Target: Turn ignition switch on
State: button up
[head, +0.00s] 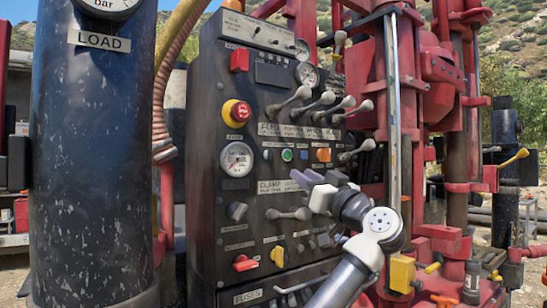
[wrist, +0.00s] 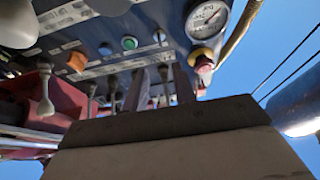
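A black control panel (head: 222,180) stands in front of me. I cannot read which control is the ignition switch. Rotary knobs on its lower part are grey (head: 237,211), red (head: 244,263) and yellow (head: 278,256). My gripper (head: 306,180) is in front of the panel's middle, right of and above these knobs. In the wrist view my gripper (wrist: 160,88) shows two fingers apart with nothing held between them. A green button (head: 287,155) lies just beyond the fingers; it also shows in the wrist view (wrist: 130,43). My arm hides part of the panel's lower right.
Several grey levers (head: 327,98) stick out above my gripper, and another lever (head: 288,214) is below it. A red stop button (head: 237,112) and a pressure gauge (head: 237,159) are at left. A dark column (head: 92,170) stands left; red machinery (head: 435,65) stands right.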

aim_at(270, 155)
jog(key=p+x, duration=0.4)
jog(key=x, duration=0.8)
jog(key=shift+a, duration=0.15)
grip_shut()
